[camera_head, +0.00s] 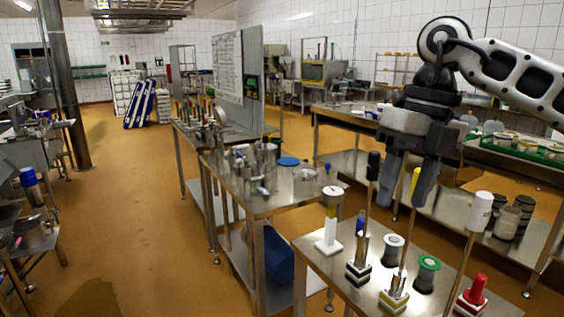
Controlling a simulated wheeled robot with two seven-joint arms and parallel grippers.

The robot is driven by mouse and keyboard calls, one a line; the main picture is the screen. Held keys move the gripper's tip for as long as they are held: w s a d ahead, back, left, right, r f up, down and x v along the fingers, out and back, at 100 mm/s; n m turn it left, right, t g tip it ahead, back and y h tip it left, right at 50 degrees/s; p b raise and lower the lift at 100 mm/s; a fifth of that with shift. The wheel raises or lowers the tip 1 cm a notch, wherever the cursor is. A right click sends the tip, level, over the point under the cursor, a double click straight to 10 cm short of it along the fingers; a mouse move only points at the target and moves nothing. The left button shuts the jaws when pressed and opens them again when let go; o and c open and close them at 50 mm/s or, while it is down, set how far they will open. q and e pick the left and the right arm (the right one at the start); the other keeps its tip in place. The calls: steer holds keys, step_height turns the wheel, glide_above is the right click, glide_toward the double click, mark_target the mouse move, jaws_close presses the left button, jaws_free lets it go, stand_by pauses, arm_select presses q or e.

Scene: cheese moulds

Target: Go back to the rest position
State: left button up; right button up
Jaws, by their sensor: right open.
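My right gripper (405,201) comes in from the upper right and hangs fingers down, open, above the near steel table (330,272). A rod with a yellow top (414,183) rises from a striped base (394,297) and shows between the two fingers. The fingers are apart, and I cannot tell whether they stand around the rod or in front of it. A black-topped rod (373,165) stands just left of the gripper, and a white-topped rod (480,212) stands to its right. My left gripper is not in view.
The near table also holds a white stand (328,232), a white-topped pot (393,247), a green-rimmed pot (427,272) and a red-handled piece (475,290). A cluttered steel table (262,206) stands behind. The brown floor (140,215) at left is open.

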steer(key=s+a+f+m+g+y, duration=0.1)
steer(key=s+a+f+y, duration=0.15)
steer(key=a+y, duration=0.45)
steer(key=s+a+f+m+g+y, duration=0.1)
steer(key=s+a+f+y, duration=0.15)
steer(key=a+y, duration=0.4)
steer(key=s+a+f+m+y, duration=0.2)
steer(key=a+f+y, duration=0.25)
steer(key=a, duration=0.45)
steer(key=w+d+f+m+t+h, duration=0.2)
steer(key=d+f+m+t+h, duration=0.3)
steer(key=f+m+t, duration=0.45)
steer(key=w+d+f+m+t+h, duration=0.35)
steer(key=d+f+m+t, duration=0.2)
steer(key=m+t, duration=0.7)
steer(key=s+d+f+m+g+h, duration=0.4)
steer(key=s+f, duration=0.4)
steer(key=f, duration=0.2)
steer(key=s+d+f+m+g+h, duration=0.5)
steer(key=s+f, duration=0.3)
steer(key=f, duration=0.3)
steer(key=shift+s+d+m, duration=0.35)
steer(key=shift+d+m, duration=0.3)
steer(key=shift+m, duration=0.15)
